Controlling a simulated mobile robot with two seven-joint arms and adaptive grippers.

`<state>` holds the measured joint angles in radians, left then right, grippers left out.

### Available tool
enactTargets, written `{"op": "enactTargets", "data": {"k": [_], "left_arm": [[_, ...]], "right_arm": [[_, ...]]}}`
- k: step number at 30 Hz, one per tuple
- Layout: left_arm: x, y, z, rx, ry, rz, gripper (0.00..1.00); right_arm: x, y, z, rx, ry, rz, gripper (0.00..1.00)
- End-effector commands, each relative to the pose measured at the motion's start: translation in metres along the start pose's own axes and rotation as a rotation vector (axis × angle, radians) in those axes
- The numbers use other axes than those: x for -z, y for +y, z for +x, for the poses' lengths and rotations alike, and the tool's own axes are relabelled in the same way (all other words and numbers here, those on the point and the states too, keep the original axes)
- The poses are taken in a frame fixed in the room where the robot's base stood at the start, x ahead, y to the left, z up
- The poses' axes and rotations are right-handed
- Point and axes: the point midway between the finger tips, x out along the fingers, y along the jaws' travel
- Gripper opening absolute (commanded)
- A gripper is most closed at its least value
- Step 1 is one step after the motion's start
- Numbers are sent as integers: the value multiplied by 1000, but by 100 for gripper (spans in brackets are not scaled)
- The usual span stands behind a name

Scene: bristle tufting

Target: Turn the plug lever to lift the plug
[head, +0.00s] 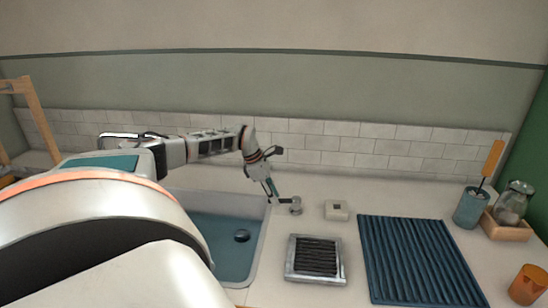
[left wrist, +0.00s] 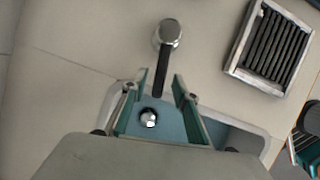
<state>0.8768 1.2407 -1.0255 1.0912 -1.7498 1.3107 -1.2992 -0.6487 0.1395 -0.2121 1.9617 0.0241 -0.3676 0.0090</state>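The plug lever has a round chrome knob (head: 296,205) on the counter just right of the sink. In the left wrist view, its chrome top (left wrist: 168,33) lies ahead of the fingertips. A dark bar (left wrist: 162,78) runs from it back between the fingers. My left gripper (head: 272,188) is open at the lever, angled down from the left. In the left wrist view, its fingers (left wrist: 161,82) stand on both sides of the bar, apparently with gaps.
A small white block (head: 337,210) sits right of the lever. A framed bristle tray (head: 343,281) and a blue ribbed mat (head: 366,245) lie nearer. A blue cup (head: 470,209), glass jar (head: 513,203) and orange cup (head: 527,285) stand at right. A tiled wall (head: 340,143) runs behind.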

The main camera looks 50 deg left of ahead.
Motion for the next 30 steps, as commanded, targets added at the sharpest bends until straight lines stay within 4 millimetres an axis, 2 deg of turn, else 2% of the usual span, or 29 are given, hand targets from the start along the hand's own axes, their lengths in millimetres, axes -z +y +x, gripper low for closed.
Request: {"op": "enactTargets", "data": {"k": [4, 8, 21, 25, 30], "left_arm": [[0, 0, -3, -1, 0, 0, 29], [0, 1, -17, -3, 0, -1, 29], [0, 1, -100, -3, -1, 1, 29], [0, 0, -113, 0, -1, 0, 29], [0, 0, -120, 0, 0, 0, 29]], "right_arm": [[-1, 2, 0, -1, -2, -5, 40], [-1, 1, 0, 0, -1, -3, 40], [0, 0, 0, 0, 0, -1, 40], [0, 0, 0, 0, 0, 0, 40], [0, 0, 0, 0, 0, 0, 40]]}}
